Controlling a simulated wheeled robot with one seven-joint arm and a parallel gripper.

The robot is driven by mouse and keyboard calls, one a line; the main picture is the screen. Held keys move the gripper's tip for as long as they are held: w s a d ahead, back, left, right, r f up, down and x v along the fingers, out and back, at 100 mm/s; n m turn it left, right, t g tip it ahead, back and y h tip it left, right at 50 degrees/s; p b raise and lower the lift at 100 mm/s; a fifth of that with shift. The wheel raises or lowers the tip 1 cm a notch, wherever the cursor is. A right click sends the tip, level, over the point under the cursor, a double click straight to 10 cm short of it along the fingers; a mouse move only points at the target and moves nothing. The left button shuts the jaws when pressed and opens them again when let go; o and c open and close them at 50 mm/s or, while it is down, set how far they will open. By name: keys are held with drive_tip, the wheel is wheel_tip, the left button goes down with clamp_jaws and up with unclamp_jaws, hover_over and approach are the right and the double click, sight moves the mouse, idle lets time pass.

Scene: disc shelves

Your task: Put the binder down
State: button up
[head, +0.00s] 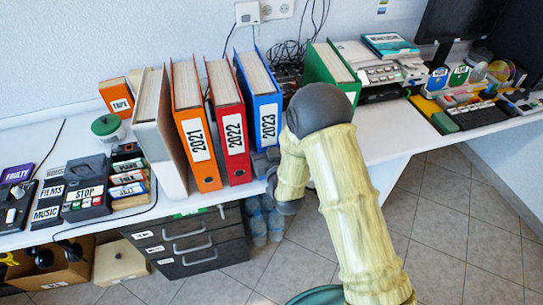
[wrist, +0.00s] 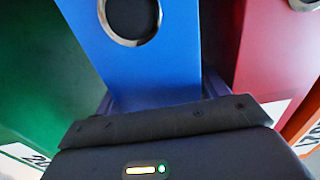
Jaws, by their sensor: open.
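The blue binder labelled 2023 (head: 267,118) stands upright on the desk beside the red binder labelled 2022 (head: 228,125). In the wrist view, the blue spine (wrist: 150,75) with its ring hole fills the middle. My gripper (head: 268,160) is at the lower part of this spine, mostly hidden behind my arm in the head view. Its fingers show at both sides of the blue spine, open; whether they touch it I cannot tell.
The orange binder labelled 2021 (head: 195,130) and a white binder (head: 160,130) stand left of the red one. A green binder (head: 328,66) stands to the right, partly behind my arm. A drawer unit (head: 190,245) is under the desk.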

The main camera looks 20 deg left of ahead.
drive_tip(key=b+v, duration=0.1)
drive_tip(key=v, duration=1)
drive_tip(key=shift+s+d, duration=0.1)
drive_tip(key=shift+d, duration=0.05)
idle(0.3)
drive_tip(key=w+d+m+g+h, duration=0.3)
drive_tip(key=d+g+h, duration=0.3)
drive_tip(key=d, duration=0.9)
drive_tip(key=s+d+r+m+g+h, duration=0.3)
drive_tip(key=s+d+g, duration=0.3)
drive_tip(key=s+d, duration=0.6)
drive_tip(key=shift+s+r+g, duration=0.4)
drive_tip(key=shift+s+r, duration=0.1)
drive_tip(key=shift+r, duration=0.1)
